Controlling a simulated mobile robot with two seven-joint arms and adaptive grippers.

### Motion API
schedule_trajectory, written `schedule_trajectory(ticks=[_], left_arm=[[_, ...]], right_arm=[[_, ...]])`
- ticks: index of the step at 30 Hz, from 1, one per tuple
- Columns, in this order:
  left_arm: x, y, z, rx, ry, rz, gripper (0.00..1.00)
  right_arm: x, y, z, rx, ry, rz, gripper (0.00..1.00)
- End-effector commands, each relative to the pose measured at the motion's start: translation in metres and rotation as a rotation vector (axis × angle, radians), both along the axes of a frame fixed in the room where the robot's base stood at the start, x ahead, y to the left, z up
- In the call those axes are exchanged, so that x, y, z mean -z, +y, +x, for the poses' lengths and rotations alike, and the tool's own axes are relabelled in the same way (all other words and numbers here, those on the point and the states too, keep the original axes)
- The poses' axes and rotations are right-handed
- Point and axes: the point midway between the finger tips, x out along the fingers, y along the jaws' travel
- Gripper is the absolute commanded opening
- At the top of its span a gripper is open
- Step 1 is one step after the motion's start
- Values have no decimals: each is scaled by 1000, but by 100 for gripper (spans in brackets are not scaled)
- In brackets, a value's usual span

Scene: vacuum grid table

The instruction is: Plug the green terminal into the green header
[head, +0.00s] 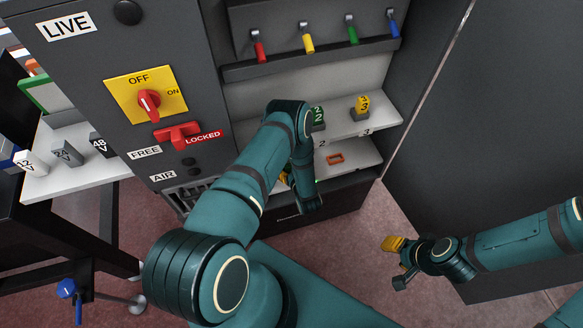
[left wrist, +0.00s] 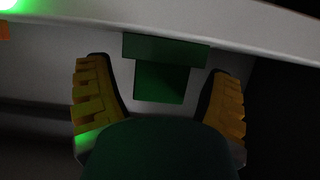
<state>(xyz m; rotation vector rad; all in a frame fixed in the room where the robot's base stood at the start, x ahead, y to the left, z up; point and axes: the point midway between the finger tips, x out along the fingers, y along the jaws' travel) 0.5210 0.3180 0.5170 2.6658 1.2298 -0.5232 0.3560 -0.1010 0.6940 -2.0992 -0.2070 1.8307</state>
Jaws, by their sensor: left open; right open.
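A dark green T-shaped piece (left wrist: 163,75) sits against a pale surface in the left wrist view. I cannot tell whether it is the terminal or the header. My left gripper (left wrist: 160,90) is open, with one yellow finger on each side of this piece and a gap to both. In the head view my left arm mostly hides that gripper, low at the cabinet shelves. A green block marked 2 (head: 318,117) stands on the upper shelf, partly behind my arm. A green-handled piece (head: 352,35) hangs above. My right gripper (head: 396,262) is open and empty at the right.
The cabinet's upper shelf (head: 375,122) also holds a yellow piece marked 3 (head: 361,105). Red, yellow and blue handles hang above. A red rotary switch (head: 149,102) is at left. The dark panel (head: 500,130) stands at right.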

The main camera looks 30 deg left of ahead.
Motion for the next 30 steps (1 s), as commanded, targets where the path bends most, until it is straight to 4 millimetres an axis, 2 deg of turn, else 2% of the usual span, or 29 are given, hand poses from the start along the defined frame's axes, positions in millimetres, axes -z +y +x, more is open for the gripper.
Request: schedule_trajectory(ticks=[5,21,30], left_arm=[[-3,-7,-5,0,1,-2,81],[-40,-75,-63,1,2,-1,81],[-45,-85,-72,-1,0,0,81]], right_arm=[[0,0,0,0,0,0,47],[0,0,0,0,0,0,47],[0,0,0,0,0,0,47]])
